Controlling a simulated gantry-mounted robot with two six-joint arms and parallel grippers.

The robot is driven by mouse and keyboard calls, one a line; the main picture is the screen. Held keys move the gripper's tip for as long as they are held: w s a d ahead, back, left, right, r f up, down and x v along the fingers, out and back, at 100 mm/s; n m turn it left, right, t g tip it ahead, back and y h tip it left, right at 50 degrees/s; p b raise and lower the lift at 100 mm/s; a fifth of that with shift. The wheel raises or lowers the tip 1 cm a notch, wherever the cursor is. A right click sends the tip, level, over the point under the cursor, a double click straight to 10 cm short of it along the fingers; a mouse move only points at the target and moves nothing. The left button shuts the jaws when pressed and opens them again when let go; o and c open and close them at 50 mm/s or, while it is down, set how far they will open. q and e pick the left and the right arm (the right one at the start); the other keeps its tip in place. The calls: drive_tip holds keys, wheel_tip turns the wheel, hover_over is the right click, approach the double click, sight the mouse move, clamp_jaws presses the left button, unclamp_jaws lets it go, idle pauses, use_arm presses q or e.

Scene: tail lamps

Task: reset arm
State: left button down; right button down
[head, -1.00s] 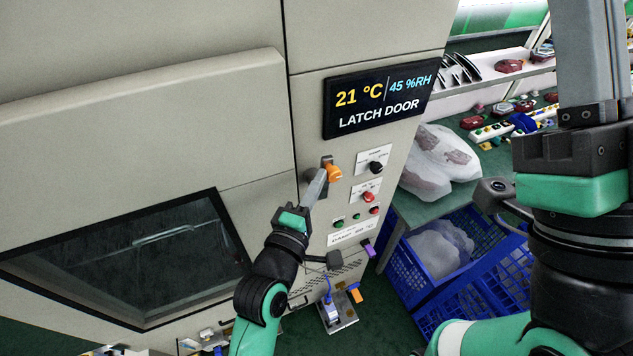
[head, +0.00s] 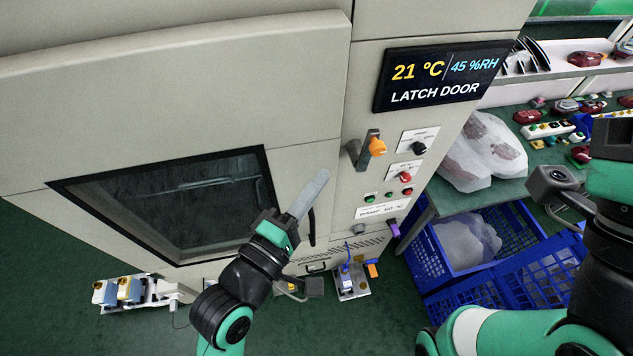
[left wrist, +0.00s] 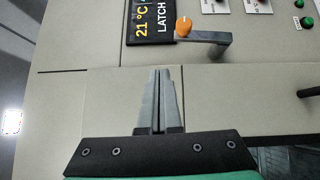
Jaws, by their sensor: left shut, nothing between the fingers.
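My left gripper (head: 318,180) is shut and empty, in front of the cabinet door (head: 180,90) beside its window. Its closed fingers also show in the left wrist view (left wrist: 160,75), pointing at the beige panels. The orange-tipped door latch handle (head: 376,147) is up and to the right of the fingertips, apart from them; it also shows in the left wrist view (left wrist: 205,36). The display (head: 440,76) reads 21 °C, 45 %RH and LATCH DOOR. My right arm is at the right edge of the head view; its fingers are outside the frame.
Red, green and black controls (head: 405,177) sit on the panel below the latch. Blue crates (head: 435,270) and a table with bagged parts (head: 483,155) stand to the right. A small fixture (head: 130,292) is on the floor at lower left. The green floor is otherwise partly clear.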

idle(0.5)
use_arm(q)
drive_tip(key=a+r+m+t+y+p, duration=0.1)
drive_tip(key=a+r+t, duration=0.3)
drive_tip(key=r, duration=0.7)
drive_tip(key=a+r+t+y, duration=0.1)
drive_tip(key=a+r+t, duration=0.1)
drive_tip(key=a+r, duration=0.6)
drive_tip(key=s+a+r+m+t+y, duration=0.3)
drive_tip(key=s+r+m, duration=0.1)
drive_tip(key=r, duration=0.4)
drive_tip(key=s+a+r+m+t+y, duration=0.3)
drive_tip(key=s+r+m, duration=0.2)
drive_tip(key=r+m, duration=0.2)
drive_tip(key=shift+s+a+r+m+p, duration=0.25)
drive_tip(key=shift+a+r+m+p, duration=0.1)
drive_tip(key=shift+r, duration=0.5)
drive_tip(key=c, duration=1.5)
unclamp_jaws()
drive_tip(key=shift+c, duration=0.2)
